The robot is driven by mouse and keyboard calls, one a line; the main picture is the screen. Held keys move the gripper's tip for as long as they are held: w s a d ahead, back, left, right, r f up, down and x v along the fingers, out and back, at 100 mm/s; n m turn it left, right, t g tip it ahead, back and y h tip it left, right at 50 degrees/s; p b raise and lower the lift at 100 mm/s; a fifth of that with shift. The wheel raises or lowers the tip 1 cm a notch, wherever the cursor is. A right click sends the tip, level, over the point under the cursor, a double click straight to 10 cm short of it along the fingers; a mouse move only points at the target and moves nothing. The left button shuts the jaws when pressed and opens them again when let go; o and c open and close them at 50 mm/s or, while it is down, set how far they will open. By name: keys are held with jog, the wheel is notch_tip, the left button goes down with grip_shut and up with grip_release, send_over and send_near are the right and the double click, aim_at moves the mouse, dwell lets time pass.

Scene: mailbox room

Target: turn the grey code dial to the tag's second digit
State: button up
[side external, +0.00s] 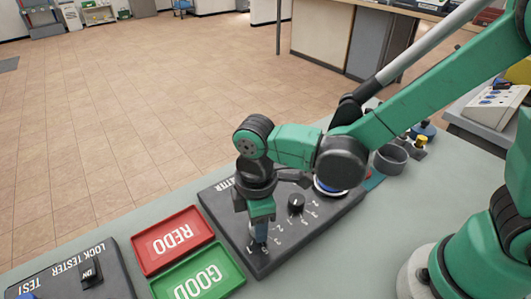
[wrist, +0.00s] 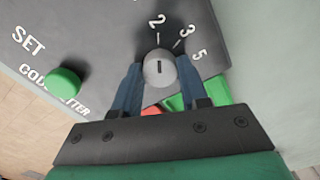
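The grey code dial (wrist: 159,67) is a small round knob on the dark panel (wrist: 110,35). Its dark line stands nearly upright in the wrist view, toward the tick below the digit 2. In the side view my gripper (side external: 260,236) points down at the panel's near end and mostly hides the dial. I cannot see a tag with readable digits.
A green button (wrist: 63,82) marked SET is left of the dial. A black knob (side external: 296,202) with numbers sits farther along the panel. A red REDO tray (side external: 172,240), a green GOOD tray (side external: 200,277) and a lock tester (side external: 85,278) are to the left.

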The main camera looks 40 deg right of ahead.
grip_shut()
jog(key=shift+m, duration=0.4)
jog(key=m, duration=0.2)
jog(key=shift+m, duration=0.4)
jog(key=m, duration=0.8)
jog(key=shift+m, duration=2.1)
jog(key=o, duration=1)
grip_release()
